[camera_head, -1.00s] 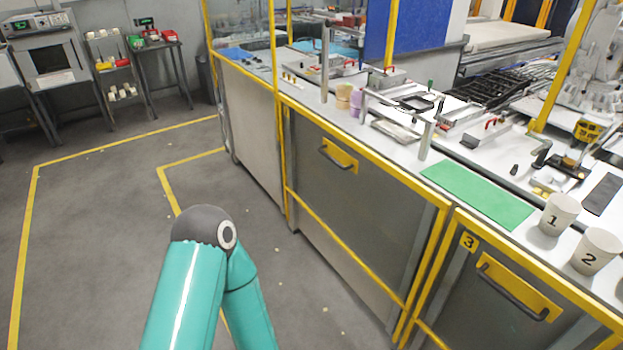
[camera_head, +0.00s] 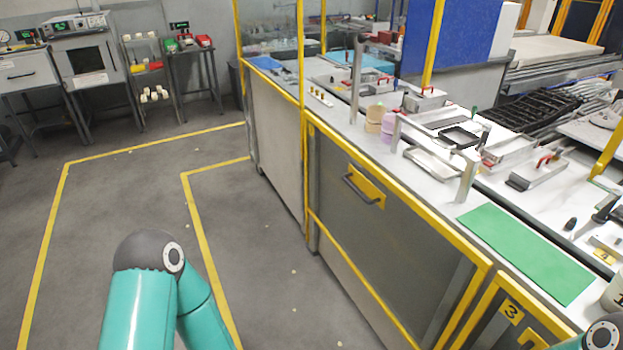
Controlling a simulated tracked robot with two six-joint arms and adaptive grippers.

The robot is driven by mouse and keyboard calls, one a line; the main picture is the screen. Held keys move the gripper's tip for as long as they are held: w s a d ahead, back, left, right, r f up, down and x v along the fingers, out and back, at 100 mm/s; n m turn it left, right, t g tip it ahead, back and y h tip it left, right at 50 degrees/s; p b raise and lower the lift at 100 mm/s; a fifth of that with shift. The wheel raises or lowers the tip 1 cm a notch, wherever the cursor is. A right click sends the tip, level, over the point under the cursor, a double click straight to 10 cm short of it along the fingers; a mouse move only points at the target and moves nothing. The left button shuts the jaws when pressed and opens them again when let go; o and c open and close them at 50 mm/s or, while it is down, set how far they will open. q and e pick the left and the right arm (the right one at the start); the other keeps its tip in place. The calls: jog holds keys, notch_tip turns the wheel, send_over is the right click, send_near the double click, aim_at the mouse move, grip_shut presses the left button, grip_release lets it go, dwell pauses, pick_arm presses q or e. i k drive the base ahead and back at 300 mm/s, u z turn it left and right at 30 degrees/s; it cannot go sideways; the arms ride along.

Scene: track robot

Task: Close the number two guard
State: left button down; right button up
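A grey guard panel (camera_head: 385,245) in a yellow frame fills the front of the bench, with a dark bar handle on a yellow plate (camera_head: 366,187). No number shows on it. It stands directly left of the panel marked 3 (camera_head: 511,312), which is cut off at the bottom edge. The grey panel looks flush with its frame, but I cannot tell if it is fully shut. My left arm (camera_head: 150,285) shows at bottom left, and a small part of my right arm (camera_head: 600,338) at bottom right. Both grippers are out of view.
The white bench top holds a green mat (camera_head: 527,252), metal fixtures and tan and purple cups. A white cup (camera_head: 612,296) is cut off at the right edge. Grey floor with yellow lines is clear at left; small carts stand at the back.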

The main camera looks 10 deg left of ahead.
aim_at(378, 197)
jog(key=u, duration=0.2)
jog(key=i, duration=0.95)
jog(key=z, duration=0.05)
